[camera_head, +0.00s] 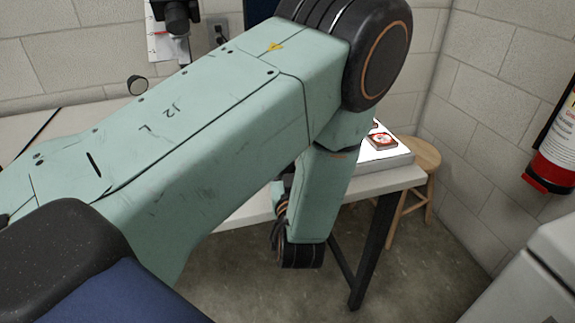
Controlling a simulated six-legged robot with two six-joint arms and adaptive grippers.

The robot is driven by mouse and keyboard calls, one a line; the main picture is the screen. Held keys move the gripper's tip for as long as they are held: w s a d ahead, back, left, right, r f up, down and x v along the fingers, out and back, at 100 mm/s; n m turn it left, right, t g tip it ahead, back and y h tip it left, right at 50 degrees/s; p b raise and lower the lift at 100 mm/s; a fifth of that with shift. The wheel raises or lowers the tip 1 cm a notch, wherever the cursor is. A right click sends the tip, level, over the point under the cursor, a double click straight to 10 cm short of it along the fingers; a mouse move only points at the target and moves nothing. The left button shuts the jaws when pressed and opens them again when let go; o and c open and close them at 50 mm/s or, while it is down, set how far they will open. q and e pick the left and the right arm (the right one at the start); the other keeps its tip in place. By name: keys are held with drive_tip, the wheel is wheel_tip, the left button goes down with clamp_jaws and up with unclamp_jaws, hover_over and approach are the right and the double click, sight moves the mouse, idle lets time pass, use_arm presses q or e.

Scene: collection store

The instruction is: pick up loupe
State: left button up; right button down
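A small dark round object with a paler face (137,85) stands at the back of the table, just above my arm's edge; it may be the loupe, but I cannot tell for sure. My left arm comes in from the left, crosses the middle of the view and bends down in front of the table. Its lower end stops at a dark wrist joint below the table edge. I see no fingertips of my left gripper. My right gripper is not in view. The arm hides most of the tabletop.
The pale table (385,181) has dark legs. A white box or tray (400,160) with a small red-and-white item (381,140) sits at its right end. A wooden stool (425,158) stands beside it. A red fire extinguisher (555,160) hangs on the right wall.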

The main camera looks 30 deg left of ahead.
use_arm(q)
drive_tip(key=shift+w+a+f, duration=0.4)
drive_tip(key=shift+w+f, duration=0.1)
drive_tip(key=shift+w, duration=0.1)
drive_tip(key=shift+s+d+r, duration=0.3)
drive_tip(key=shift+s+r, duration=0.1)
drive_tip(key=shift+s, duration=0.05)
drive_tip(key=c, duration=0.4)
drive_tip(key=shift+w+a+f, duration=0.2)
drive_tip(key=shift+w+f, duration=0.1)
drive_tip(key=c, duration=0.5)
drive_tip(key=shift+s+d+r, duration=0.1)
drive_tip(key=shift+s+r, duration=0.1)
clamp_jaws()
drive_tip(key=shift+w+f, duration=0.1)
drive_tip(key=shift+w, duration=0.05)
